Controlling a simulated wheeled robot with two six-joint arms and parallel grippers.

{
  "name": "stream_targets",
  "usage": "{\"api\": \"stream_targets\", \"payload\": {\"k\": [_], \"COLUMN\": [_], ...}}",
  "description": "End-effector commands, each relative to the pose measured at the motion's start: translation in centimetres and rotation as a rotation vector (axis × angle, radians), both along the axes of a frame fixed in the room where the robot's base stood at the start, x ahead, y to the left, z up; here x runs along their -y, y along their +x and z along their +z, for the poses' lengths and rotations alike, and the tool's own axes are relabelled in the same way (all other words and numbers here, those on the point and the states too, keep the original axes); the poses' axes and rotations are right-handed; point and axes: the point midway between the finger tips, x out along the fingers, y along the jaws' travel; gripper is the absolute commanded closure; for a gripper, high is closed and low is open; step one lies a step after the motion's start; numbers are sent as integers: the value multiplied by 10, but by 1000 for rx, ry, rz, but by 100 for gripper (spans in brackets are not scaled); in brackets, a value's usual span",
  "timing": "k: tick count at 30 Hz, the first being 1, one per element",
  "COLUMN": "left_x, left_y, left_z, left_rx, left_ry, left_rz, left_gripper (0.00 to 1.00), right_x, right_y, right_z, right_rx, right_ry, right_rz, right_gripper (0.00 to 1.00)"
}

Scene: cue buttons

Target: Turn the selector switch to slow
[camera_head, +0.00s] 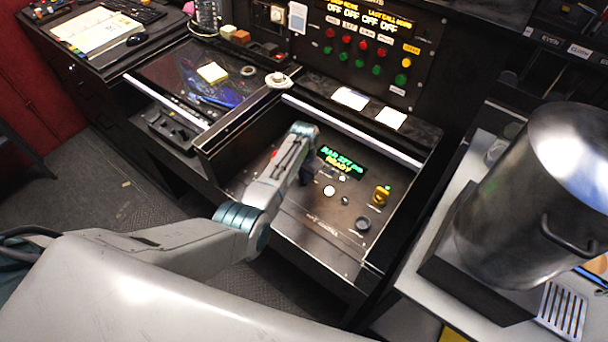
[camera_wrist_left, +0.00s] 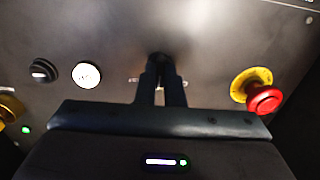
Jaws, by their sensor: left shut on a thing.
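My left gripper (camera_head: 306,174) reaches down to the control panel (camera_head: 305,225) in the open drawer. In the left wrist view its two fingers (camera_wrist_left: 161,82) are close together, shut on a small dark knob (camera_wrist_left: 159,58), apparently the selector switch. The fingers hide most of the knob, so I cannot read its setting. A lit white button (camera_wrist_left: 87,74) and a black knob with a pale mark (camera_wrist_left: 43,70) sit left of the fingers. My right gripper is out of view.
A red mushroom button on a yellow ring (camera_wrist_left: 262,97) stands right of the fingers in the wrist view. A yellow control (camera_head: 380,195) and a dark round control (camera_head: 362,224) are farther right. A large metal urn (camera_head: 535,190) stands at the right.

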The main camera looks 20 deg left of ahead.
Motion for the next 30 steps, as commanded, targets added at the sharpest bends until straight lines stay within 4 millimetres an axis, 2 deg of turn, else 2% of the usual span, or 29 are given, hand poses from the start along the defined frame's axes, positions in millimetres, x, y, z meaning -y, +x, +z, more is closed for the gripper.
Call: {"api": "stream_targets", "payload": {"k": [6, 7, 9, 10, 20, 26, 30], "left_x": [0, 0, 0, 0, 0, 0, 0], "left_y": [1, 1, 1, 1, 1, 1, 1], "left_z": [1, 1, 1, 1, 3, 26, 53], "left_rx": [3, 4, 3, 3, 3, 5, 6], "left_ry": [0, 0, 0, 0, 0, -1, -1], "left_rz": [1, 1, 1, 1, 1, 2, 2], "left_gripper": [100, 86, 72, 70, 70, 70, 70], "right_x": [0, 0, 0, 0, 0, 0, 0], "right_y": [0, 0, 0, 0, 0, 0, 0], "right_z": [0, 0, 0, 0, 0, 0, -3], "right_rx": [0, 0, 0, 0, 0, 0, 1], "right_ry": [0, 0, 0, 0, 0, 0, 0], "right_rz": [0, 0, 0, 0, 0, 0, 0], "right_gripper": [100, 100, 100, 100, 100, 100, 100]}}
